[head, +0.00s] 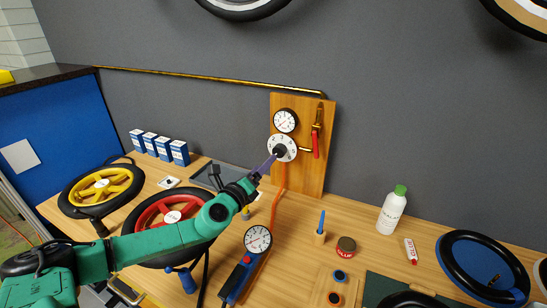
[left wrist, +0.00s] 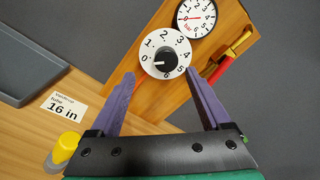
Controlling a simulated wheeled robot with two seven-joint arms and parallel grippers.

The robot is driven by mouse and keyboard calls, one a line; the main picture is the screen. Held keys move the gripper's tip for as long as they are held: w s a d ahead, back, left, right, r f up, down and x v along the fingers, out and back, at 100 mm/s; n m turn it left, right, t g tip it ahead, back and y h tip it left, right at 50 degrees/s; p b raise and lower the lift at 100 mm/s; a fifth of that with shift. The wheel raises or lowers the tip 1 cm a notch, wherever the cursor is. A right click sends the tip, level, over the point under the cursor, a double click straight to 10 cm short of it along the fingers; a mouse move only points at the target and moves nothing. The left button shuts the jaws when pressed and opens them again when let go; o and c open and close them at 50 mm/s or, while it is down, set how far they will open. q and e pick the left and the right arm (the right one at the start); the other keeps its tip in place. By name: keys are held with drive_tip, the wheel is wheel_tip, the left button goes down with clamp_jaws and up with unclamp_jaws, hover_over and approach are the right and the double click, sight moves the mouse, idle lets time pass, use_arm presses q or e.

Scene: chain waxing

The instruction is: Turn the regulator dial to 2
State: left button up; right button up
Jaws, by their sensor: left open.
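The regulator dial (head: 283,148) is a white numbered disc with a black knob, on a wooden wall board. It also shows in the left wrist view (left wrist: 157,70), with numbers 0 to 6 around the rim. My right gripper is out of view.
A red-handled valve (head: 316,140) sits right of the dial, with an orange hose (head: 275,207) below. Wheels with red (head: 168,213) and yellow (head: 100,186) rims lie left on the bench. A pump gauge (head: 257,240) stands in front; a white bottle (head: 392,212) stands right.

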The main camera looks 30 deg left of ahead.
sight(277, 152)
use_arm(q)
drive_tip(key=w, duration=0.4)
drive_tip(key=w+p, duration=0.1)
drive_tip(key=w, duration=0.1)
drive_tip(key=shift+w+d+r, duration=0.25)
drive_tip(key=shift+w+d, duration=0.1)
drive_tip(key=shift+w+f, duration=0.1)
drive_tip(key=shift+w, duration=0.05)
drive_tip(key=shift+s, duration=0.2)
clamp_jaws()
